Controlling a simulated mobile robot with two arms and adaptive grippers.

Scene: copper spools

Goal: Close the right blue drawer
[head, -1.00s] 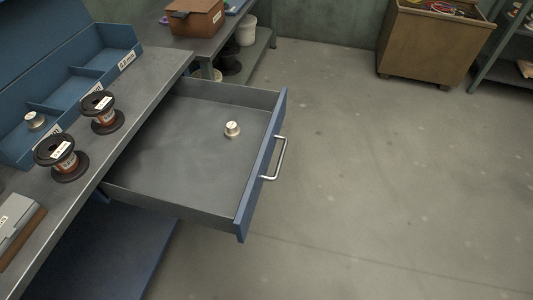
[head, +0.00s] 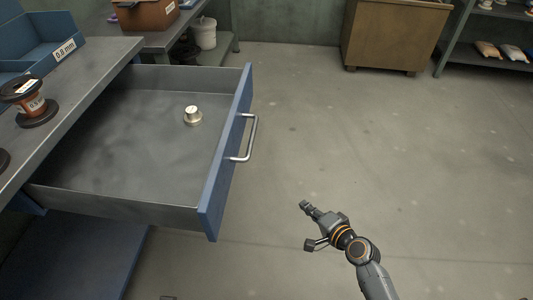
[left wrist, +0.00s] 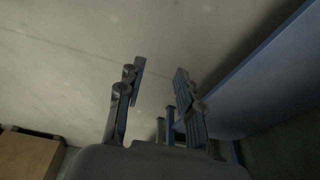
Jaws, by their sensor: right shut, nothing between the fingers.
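The right blue drawer (head: 226,160) is pulled far out from the workbench in the head view. Its blue front has a silver bar handle (head: 249,138). A small metal weight-like piece (head: 193,117) stands inside on the grey drawer floor. My right gripper (head: 310,226) is shut and empty over the floor, right of and nearer than the handle, apart from the drawer. My left gripper (left wrist: 160,72) shows in the left wrist view with its fingers apart and nothing between them. Its place relative to the drawer cannot be told.
A copper spool (head: 36,110) stands on the grey bench top (head: 84,88) at the left. A blue panel (left wrist: 262,82) lies right of the fingers in the left wrist view. A brown cabinet (head: 392,38) stands at the back. The floor right of the drawer is clear.

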